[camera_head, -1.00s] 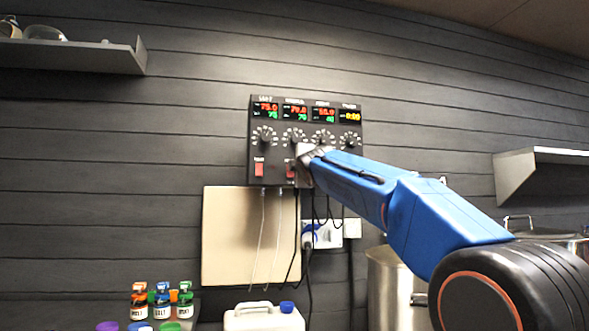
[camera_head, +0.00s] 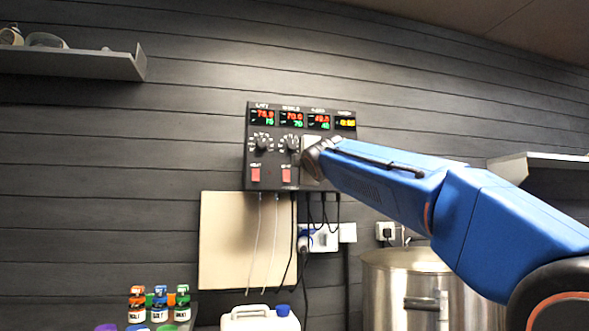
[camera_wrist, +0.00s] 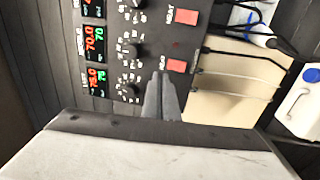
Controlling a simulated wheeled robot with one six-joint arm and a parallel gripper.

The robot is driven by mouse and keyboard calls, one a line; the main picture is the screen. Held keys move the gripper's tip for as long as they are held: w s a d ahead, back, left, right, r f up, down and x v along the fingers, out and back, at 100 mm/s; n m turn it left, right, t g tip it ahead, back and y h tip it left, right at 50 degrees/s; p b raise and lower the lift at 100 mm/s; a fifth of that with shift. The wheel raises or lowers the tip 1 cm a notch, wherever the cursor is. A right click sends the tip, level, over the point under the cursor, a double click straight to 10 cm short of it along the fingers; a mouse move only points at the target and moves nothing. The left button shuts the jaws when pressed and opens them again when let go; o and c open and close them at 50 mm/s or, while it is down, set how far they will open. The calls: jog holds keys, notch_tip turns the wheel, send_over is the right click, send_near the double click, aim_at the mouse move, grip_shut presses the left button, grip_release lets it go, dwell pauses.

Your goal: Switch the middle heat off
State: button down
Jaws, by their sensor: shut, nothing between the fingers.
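The dark control panel (camera_head: 252,150) hangs on the wall with displays, knobs and red heat switches. The middle heat switch (camera_head: 286,175) is uncovered under the middle knob (camera_head: 290,143), beside the left switch (camera_head: 256,174). My gripper (camera_head: 310,158) is shut and empty, in front of the panel to the right of the middle switch, hiding the third column's lower part. In the wrist view the fingertips (camera_wrist: 161,78) point at the panel close to the middle switch (camera_wrist: 178,66); contact is not visible. The left switch is hidden there. Which way the middle rocker is tipped I cannot tell.
Cables and tubes hang below the panel over a beige board (camera_head: 225,240). A large steel pot (camera_head: 390,290) stands at the lower right. Shelves (camera_head: 80,63) project from the wall on both sides. Small bottles (camera_head: 137,305) and a white canister (camera_head: 258,320) are below.

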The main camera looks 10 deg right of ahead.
jog(key=shift+s+r, duration=0.15)
jog(key=shift+s, duration=1.3)
